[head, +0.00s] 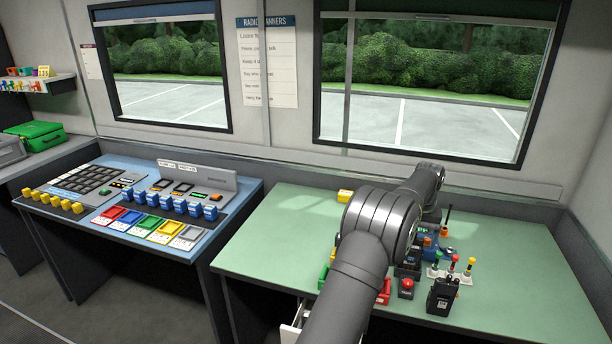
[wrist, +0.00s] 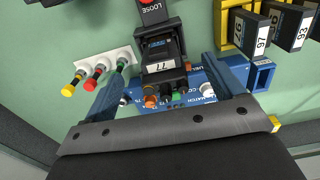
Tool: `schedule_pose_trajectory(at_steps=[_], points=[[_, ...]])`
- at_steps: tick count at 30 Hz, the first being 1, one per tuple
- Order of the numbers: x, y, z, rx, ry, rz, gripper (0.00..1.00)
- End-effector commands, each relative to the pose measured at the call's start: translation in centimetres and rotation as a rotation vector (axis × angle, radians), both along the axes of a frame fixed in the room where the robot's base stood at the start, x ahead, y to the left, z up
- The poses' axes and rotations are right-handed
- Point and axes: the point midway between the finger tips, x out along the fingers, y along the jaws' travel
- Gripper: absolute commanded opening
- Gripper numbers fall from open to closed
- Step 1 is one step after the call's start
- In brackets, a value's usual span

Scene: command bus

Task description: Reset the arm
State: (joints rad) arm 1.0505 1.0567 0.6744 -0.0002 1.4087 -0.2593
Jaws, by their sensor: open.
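My arm (head: 378,240) reaches over the green bench (head: 500,235) in the head view, and it hides my gripper there. In the wrist view my gripper (wrist: 165,70) is open, its two fingers apart. A black unit labelled 77 (wrist: 163,52) shows between the fingers, beside a blue unit (wrist: 203,84) with printed lettering. I cannot tell how far below the fingertips they lie. Nothing is seen gripped.
A white strip with yellow, red and green caps (wrist: 104,66) lies left of the fingers; it also shows in the head view (head: 449,275). A black handset (head: 442,297) stands near the bench front. The bench's right side is clear.

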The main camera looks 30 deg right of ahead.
Motion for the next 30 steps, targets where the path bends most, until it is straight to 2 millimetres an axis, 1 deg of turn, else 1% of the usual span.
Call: schedule_pose_trajectory(at_steps=[1,6,9,12,16,24,28,30], points=[[0.0,0.1,-0.9,0.004,0.002,0.0,0.86],[0.0,0.1,-3.4,0.003,0.001,0.0,0.86],[0.0,0.1,-4.6,0.003,0.001,0.0,0.86],[0.0,0.0,-5.3,0.001,0.001,0.0,0.86],[0.0,0.0,-5.7,0.0,0.0,0.0,0.86],[0.0,0.0,-5.7,0.001,0.001,0.0,0.86],[0.0,0.0,-5.1,0.0,0.0,0.0,0.86],[0.0,0.0,-4.3,0.0,0.0,0.0,0.86]])
